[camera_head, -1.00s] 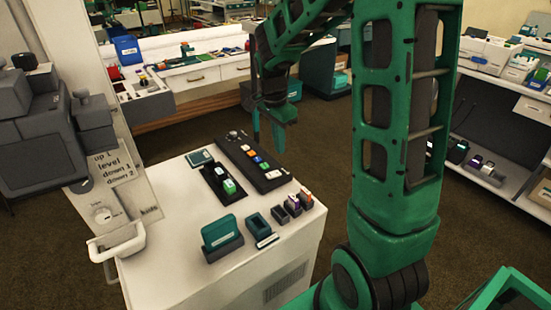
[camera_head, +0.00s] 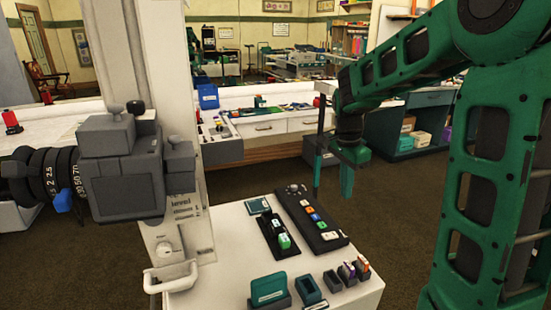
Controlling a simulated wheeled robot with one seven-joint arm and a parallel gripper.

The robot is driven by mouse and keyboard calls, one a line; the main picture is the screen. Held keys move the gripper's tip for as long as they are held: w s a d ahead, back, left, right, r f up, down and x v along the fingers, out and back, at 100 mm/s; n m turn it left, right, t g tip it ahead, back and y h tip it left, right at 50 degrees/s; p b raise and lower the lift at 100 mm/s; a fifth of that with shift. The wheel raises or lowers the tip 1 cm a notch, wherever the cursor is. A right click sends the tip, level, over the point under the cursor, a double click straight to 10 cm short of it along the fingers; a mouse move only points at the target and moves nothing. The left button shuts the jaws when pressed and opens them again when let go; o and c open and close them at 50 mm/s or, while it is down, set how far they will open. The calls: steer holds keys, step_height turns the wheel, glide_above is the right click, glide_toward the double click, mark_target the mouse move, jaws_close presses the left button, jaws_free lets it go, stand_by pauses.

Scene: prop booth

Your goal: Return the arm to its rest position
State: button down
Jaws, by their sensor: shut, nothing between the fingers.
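My gripper (camera_head: 333,178) hangs at the end of my green arm (camera_head: 425,60), fingers pointing down. It is above and behind the far right part of the white cabinet top (camera_head: 225,240), apart from everything on it. The upper arm fills the right side of the view.
The cabinet holds a black panel with coloured buttons (camera_head: 312,218), a black tray with green and white blocks (camera_head: 272,236), a teal holder (camera_head: 269,290) and small bins (camera_head: 333,281). Open carpet (camera_head: 395,200) lies behind the gripper.

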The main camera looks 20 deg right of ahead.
steer(key=s+n+y, duration=0.1)
steer(key=s+n, duration=0.9)
steer(key=s, duration=1.8)
steer(key=shift+s+d+f+n+y, duration=0.2)
steer(key=shift+d+f+n+y, duration=0.1)
steer(key=shift+d+n, duration=0.1)
steer(key=shift+a, duration=0.1)
